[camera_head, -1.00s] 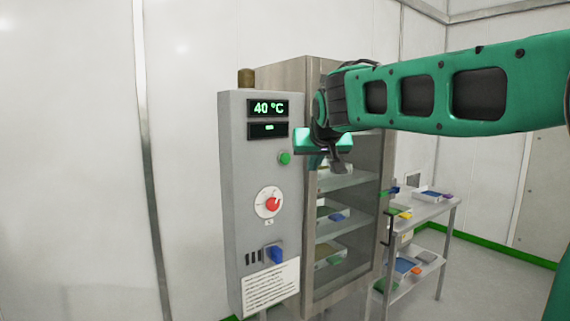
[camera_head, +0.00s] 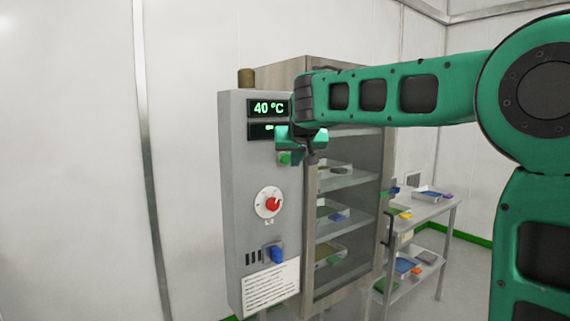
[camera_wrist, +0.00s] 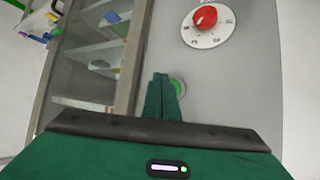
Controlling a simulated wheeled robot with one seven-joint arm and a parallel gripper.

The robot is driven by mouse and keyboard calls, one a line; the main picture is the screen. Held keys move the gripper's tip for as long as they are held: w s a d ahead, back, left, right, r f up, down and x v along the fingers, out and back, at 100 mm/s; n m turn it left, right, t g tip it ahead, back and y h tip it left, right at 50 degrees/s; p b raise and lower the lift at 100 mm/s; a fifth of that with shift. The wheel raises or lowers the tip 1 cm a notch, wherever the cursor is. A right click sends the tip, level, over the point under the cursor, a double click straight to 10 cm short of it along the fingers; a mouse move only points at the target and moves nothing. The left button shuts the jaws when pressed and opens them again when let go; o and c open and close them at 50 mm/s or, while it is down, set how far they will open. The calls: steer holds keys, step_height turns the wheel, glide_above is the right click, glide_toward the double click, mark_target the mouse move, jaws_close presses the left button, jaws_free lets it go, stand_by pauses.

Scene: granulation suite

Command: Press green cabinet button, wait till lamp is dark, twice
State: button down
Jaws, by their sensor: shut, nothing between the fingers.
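The grey control panel (camera_head: 248,215) of the cabinet faces me, with the green button (camera_head: 285,158) just below the displays. The button also shows in the wrist view (camera_wrist: 177,87), right beside my fingertips. My gripper (camera_head: 289,150) is shut and empty, its fingers (camera_wrist: 160,90) close in front of the panel at the button; I cannot tell whether they touch it. The upper display (camera_head: 268,108) reads 40 °C. The lower display (camera_head: 262,131) is partly hidden by my gripper. The lamp (camera_head: 246,77) on top of the panel looks brown and unlit.
Below the button are a red dial (camera_head: 270,203) and a blue switch (camera_head: 276,254). The glass-fronted cabinet (camera_head: 345,225) with trays on shelves stands right of the panel. A metal trolley (camera_head: 425,212) with trays stands farther right. The wall at left is clear.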

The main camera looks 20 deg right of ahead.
steer(key=shift+w+a, duration=0.2)
steer(key=shift+w, duration=0.35)
steer(key=shift+w+a+r, duration=0.1)
steer(key=shift+w+a, duration=0.15)
steer(key=shift+w, duration=0.5)
stand_by(2.5)
steer(key=shift+s, duration=0.15)
stand_by(0.3)
steer(key=shift+s+d, duration=0.3)
steer(key=shift+s, duration=0.4)
steer(key=s, duration=0.1)
steer(key=s+d, duration=0.1)
steer(key=s, duration=0.2)
steer(key=shift+s+d, duration=0.3)
steer(key=shift+s, duration=0.1)
stand_by(0.3)
